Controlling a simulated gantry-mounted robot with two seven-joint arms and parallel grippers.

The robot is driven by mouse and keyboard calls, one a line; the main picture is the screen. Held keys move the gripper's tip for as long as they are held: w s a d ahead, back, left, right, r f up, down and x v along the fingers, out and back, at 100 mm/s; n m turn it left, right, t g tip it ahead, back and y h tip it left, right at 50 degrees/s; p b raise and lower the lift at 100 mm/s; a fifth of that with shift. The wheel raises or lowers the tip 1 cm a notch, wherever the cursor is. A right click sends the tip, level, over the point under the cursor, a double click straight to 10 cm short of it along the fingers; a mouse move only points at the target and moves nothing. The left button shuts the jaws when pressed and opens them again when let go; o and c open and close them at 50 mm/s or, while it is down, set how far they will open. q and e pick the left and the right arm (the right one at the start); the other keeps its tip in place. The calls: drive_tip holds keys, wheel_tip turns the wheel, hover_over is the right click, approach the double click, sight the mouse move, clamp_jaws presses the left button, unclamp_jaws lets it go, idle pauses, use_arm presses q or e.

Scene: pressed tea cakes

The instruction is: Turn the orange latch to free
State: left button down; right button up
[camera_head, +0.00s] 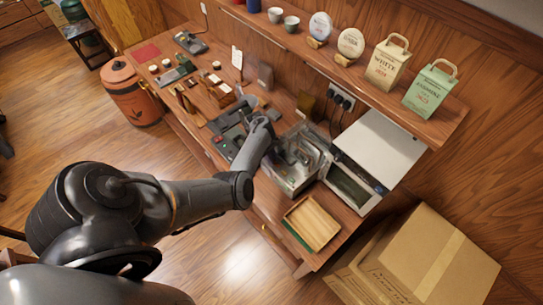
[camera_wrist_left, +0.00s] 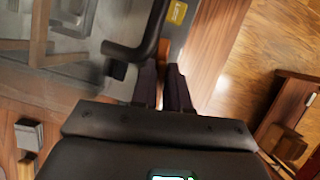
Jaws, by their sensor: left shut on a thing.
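My left gripper (camera_head: 268,118) is at the left side of the metal and clear-walled machine (camera_head: 290,182) on the bench. A small yellow-orange patch with dark marks (camera_wrist_left: 177,12) is beyond the fingertips. My right gripper is not in view.
A white oven-like box (camera_head: 380,150) stands right of the machine, and a wooden tray (camera_head: 312,224) lies in front of it. Small tools and boxes crowd the bench to the left. A shelf (camera_head: 300,42) with bags and tins runs above. Cardboard boxes (camera_head: 430,255) stand at the right.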

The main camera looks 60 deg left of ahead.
use_arm(q)
drive_tip(key=shift+m+g, duration=0.3)
drive_tip(key=shift+m, duration=0.5)
drive_tip(key=c, duration=1.2)
unclamp_jaws()
drive_tip(key=shift+o, duration=0.2)
drive_tip(key=w+v, duration=0.1)
drive_tip(key=v, duration=0.9)
drive_tip(key=shift+s+a+r, duration=0.2)
drive_tip(key=shift+s+r, duration=0.2)
drive_tip(key=shift+s, duration=0.05)
